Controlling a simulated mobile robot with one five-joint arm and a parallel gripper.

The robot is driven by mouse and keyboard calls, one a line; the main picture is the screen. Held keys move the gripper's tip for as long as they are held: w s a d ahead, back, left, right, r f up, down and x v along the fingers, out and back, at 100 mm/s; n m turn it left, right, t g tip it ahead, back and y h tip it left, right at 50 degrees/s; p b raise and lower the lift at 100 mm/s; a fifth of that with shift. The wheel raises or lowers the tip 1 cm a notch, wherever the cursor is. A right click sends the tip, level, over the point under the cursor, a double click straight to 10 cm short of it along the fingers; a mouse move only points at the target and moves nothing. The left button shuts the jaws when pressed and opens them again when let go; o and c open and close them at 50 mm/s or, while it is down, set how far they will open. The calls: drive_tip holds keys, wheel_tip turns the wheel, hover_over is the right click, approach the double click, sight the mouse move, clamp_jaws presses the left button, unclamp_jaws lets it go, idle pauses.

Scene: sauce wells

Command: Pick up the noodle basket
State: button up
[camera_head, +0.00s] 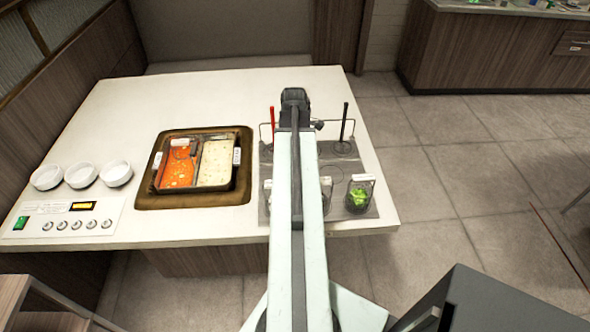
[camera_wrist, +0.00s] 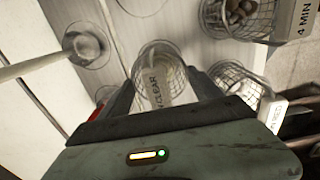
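My gripper (camera_wrist: 159,77) is open, with one finger on each side of this basket. I cannot tell whether either finger touches it. In the head view my gripper (camera_head: 295,97) is seen from behind, over the rack at the right part of the counter, and my arm hides the middle of the rack.
A basket (camera_wrist: 240,18) marked 4 MIN with brown round pieces and another labelled basket (camera_wrist: 238,82) stand close by. In the head view are a basket of greens (camera_head: 359,197), a two-part soup pot (camera_head: 245,170) and white bowls (camera_head: 81,174).

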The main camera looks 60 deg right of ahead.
drive_tip(key=shift+r, duration=0.1)
drive_tip(key=shift+c, duration=0.2)
wheel_tip(320, 180, up, 10)
drive_tip(key=p, duration=1)
drive_tip(key=shift+r+p, duration=0.3)
drive_tip(key=shift+p, duration=0.1)
wheel_tip(320, 180, up, 6)
drive_tip(key=p, duration=0.6)
drive_tip(key=w+a, duration=0.7)
drive_tip(key=w, duration=0.6)
drive_tip(key=w+a+f+b, duration=0.1)
drive_tip(key=w+a, duration=0.6)
drive_tip(key=w, duration=0.6)
drive_tip(key=shift+w+a+f, duration=0.15)
drive_tip(key=shift+a+f, duration=0.05)
drive_tip(key=shift+a, duration=0.05)
wheel_tip(320, 180, down, 23)
drive_tip(key=b, duration=2.3)
drive_tip(key=shift+r, duration=0.15)
